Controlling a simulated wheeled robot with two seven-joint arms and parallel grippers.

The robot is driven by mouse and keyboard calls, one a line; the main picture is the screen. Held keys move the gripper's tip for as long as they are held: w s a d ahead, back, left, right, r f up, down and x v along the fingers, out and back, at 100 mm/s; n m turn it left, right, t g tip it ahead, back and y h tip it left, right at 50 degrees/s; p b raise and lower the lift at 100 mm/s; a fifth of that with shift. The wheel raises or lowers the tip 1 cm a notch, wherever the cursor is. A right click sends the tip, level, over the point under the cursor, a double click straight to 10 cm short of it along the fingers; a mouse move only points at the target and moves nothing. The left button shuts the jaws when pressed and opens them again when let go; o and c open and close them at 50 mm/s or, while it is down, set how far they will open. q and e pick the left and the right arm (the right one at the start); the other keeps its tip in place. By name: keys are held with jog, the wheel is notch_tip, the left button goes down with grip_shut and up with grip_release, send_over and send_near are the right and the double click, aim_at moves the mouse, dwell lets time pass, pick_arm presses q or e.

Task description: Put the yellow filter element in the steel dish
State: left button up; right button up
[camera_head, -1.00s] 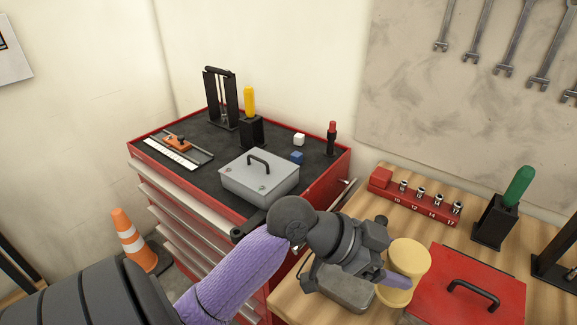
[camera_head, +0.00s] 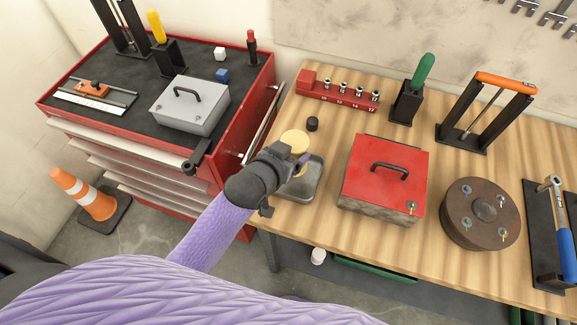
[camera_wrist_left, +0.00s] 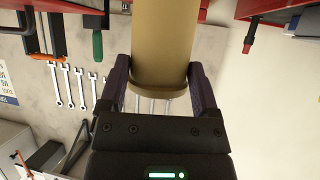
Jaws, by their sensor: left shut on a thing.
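The yellow filter element (camera_head: 295,141) is pale yellow and shows just beyond my left gripper (camera_head: 296,164) in the head view. In the left wrist view the filter element (camera_wrist_left: 163,45) is a large tan-yellow cylinder between the two fingers of my left gripper (camera_wrist_left: 160,85), which is shut on it. The steel dish (camera_head: 306,188) is a grey shallow tray on the wooden bench at its left end. My left gripper and the filter element are over the dish's far left part and hide some of it. I cannot tell the height between them. My right gripper is not in view.
A red-lidded box (camera_head: 385,180) stands right of the dish. A small black cylinder (camera_head: 312,124) and a red socket rack (camera_head: 340,92) lie behind it. A brown round housing (camera_head: 480,214) is farther right. The red tool cabinet (camera_head: 240,135) stands left of the bench.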

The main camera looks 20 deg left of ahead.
pick_arm(q)
notch_tip(320, 180, down, 5)
jog(key=shift+r+b, duration=0.1)
jog(key=shift+b, duration=0.65)
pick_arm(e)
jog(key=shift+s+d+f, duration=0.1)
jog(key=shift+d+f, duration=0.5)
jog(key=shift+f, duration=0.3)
pick_arm(q)
jog(key=o, duration=1.1)
jog(key=shift+o, duration=0.2)
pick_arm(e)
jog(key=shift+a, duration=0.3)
